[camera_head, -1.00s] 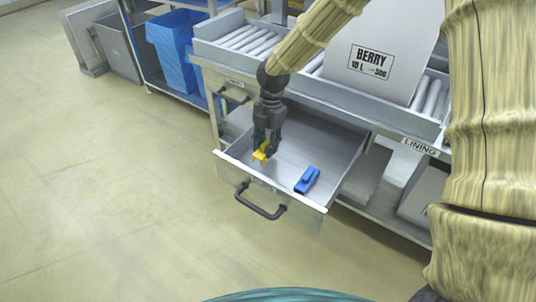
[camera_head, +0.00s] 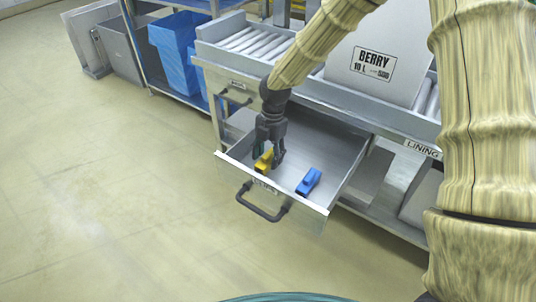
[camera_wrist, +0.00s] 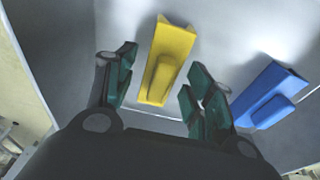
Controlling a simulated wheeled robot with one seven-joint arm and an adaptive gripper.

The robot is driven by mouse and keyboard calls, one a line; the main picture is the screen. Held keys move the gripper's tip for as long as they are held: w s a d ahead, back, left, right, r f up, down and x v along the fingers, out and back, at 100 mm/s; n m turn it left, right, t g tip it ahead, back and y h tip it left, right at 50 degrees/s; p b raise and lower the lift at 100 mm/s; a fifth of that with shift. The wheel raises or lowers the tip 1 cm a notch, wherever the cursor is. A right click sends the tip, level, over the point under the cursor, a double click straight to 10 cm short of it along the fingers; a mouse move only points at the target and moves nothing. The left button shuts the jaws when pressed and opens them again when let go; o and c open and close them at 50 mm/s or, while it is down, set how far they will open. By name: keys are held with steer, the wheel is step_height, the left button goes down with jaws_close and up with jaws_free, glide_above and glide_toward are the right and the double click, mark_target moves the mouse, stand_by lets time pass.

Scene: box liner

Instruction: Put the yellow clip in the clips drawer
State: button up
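The yellow clip (camera_head: 264,161) lies on the floor of the open drawer (camera_head: 325,150), near its front left; the drawer's front label is too small to read. In the wrist view the clip (camera_wrist: 168,62) lies between and just beyond my gripper's fingers, with visible gaps to both. My gripper (camera_head: 270,158) is open and reaches down into the drawer over the clip. The wrist view shows my gripper's spread fingertips (camera_wrist: 158,85). A blue clip (camera_head: 308,182) lies in the same drawer to the right, and it also shows in the wrist view (camera_wrist: 270,97).
A closed drawer (camera_head: 232,86) sits to the left, under a roller conveyor (camera_head: 250,42). A box labelled BERRY (camera_head: 375,50) stands on the conveyor. A blue bin (camera_head: 175,50) is on a shelf behind. The floor in front is clear.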

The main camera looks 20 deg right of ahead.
mark_target(271, 150)
step_height(271, 150, up, 12)
steer(key=w+d+p, duration=0.1)
steer(key=p, duration=0.1)
steer(key=shift+d, duration=0.25)
stand_by(0.4)
steer(key=shift+w, duration=0.1)
stand_by(1.0)
